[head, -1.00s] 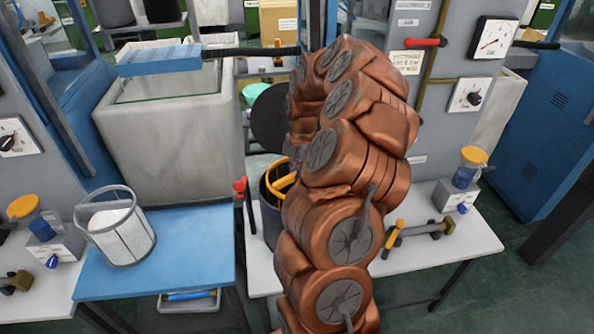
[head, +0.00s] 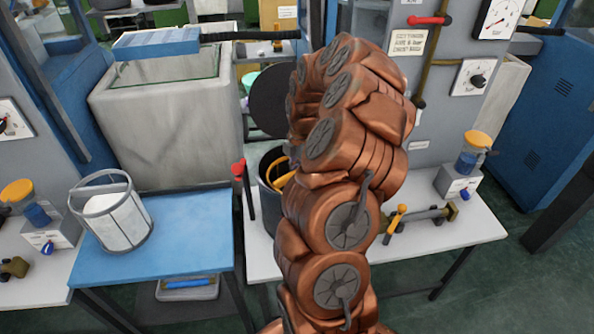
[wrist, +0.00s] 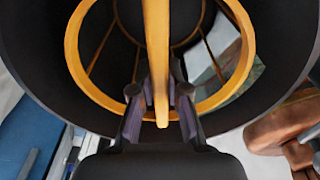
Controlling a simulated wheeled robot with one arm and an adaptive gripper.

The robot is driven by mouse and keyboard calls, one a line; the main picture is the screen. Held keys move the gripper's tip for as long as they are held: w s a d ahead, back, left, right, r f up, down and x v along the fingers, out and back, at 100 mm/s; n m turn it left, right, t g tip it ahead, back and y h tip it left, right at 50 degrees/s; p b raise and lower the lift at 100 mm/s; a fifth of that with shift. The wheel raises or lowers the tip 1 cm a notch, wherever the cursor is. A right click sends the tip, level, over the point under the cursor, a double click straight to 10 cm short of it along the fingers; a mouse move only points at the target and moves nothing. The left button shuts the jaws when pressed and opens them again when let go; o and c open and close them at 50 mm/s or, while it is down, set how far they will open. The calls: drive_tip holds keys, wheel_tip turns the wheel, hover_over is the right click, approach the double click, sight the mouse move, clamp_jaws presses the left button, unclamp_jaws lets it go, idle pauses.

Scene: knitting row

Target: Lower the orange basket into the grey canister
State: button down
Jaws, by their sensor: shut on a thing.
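The orange basket (head: 273,170) shows in the head view as a bit of orange within the mouth of the grey canister (head: 266,210), partly hidden by my arm. In the wrist view its round rim (wrist: 247,60) and upright handle are clear. The canister's dark inner wall (wrist: 40,60) surrounds the rim, with a gap between them. My gripper (wrist: 158,92) is shut on the basket's handle. The gripper is hidden behind my arm in the head view. How deep the basket sits in the canister I cannot tell.
A dark round lid (head: 268,98) stands open behind the canister. A red-knobbed lever (head: 239,172) rises at its left. A grey basket with white contents (head: 116,222) stands on the blue table (head: 185,255). A yellow-handled valve (head: 398,217) lies to the right.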

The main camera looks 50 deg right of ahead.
drive_tip(key=shift+c, duration=2.4)
unclamp_jaws()
drive_tip(key=shift+r, duration=0.15)
drive_tip(key=shift+r+p, duration=0.75)
drive_tip(key=shift+r, duration=3.6)
drive_tip(key=shift+a, duration=0.1)
